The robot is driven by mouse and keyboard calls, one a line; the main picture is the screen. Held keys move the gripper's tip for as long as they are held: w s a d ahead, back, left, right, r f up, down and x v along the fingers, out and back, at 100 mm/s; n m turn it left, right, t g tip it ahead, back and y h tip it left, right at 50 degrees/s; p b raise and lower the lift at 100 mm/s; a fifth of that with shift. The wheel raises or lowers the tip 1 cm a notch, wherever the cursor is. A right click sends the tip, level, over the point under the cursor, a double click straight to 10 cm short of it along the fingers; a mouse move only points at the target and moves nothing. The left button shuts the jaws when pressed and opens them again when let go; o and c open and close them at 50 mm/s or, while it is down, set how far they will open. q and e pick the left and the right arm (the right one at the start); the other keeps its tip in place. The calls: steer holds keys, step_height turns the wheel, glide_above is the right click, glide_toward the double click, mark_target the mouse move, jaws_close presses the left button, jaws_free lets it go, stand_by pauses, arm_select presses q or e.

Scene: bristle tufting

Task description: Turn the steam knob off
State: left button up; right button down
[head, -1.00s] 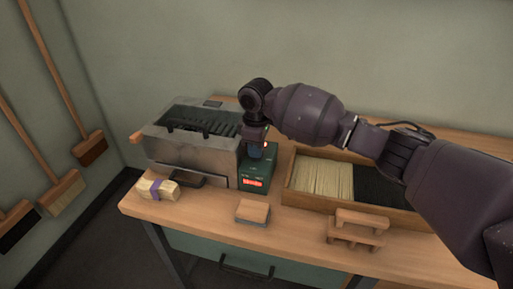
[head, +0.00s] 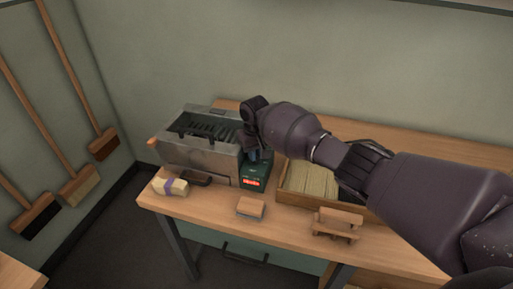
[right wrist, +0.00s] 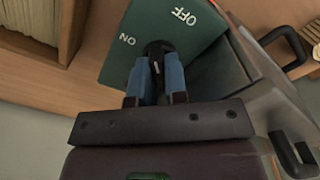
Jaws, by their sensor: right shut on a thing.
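The steam knob (right wrist: 157,50) is a small dark knob on a green control box (right wrist: 188,35) marked ON and OFF, seen in the right wrist view. My right gripper (right wrist: 157,72) is shut on it, with blue fingers on either side. The knob's pointer is mostly hidden between the fingers, so I cannot tell its exact setting. In the head view my right gripper (head: 253,153) reaches down onto the green box (head: 254,171), which has a red lit display. The box stands at the right side of a grey metal steamer (head: 200,150). My left gripper is not in view.
A wooden tray (head: 296,199) of bristles lies right of the box. A small brush block (head: 250,208), a wooden stand (head: 338,224) and a wrapped bristle bundle (head: 171,184) sit along the bench's front. Brooms (head: 104,144) hang on the left wall.

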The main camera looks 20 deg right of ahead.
steer(key=m+p, duration=0.3)
steer(key=shift+a+r+m, duration=0.1)
steer(key=shift+r+m, duration=0.05)
steer(key=shift+m, duration=0.25)
steer(key=shift+m+p, duration=0.75)
steer(key=shift+m, duration=0.05)
steer(key=shift+m+p, duration=0.45)
steer(key=shift+m, duration=0.25)
arm_select(q)
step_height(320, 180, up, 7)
steer(key=p, duration=0.1)
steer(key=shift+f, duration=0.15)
arm_select(e)
steer(key=shift+m, duration=1)
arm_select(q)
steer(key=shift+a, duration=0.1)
arm_select(e)
steer(key=c, duration=1.1)
jaws_free()
steer(key=shift+c, duration=0.2)
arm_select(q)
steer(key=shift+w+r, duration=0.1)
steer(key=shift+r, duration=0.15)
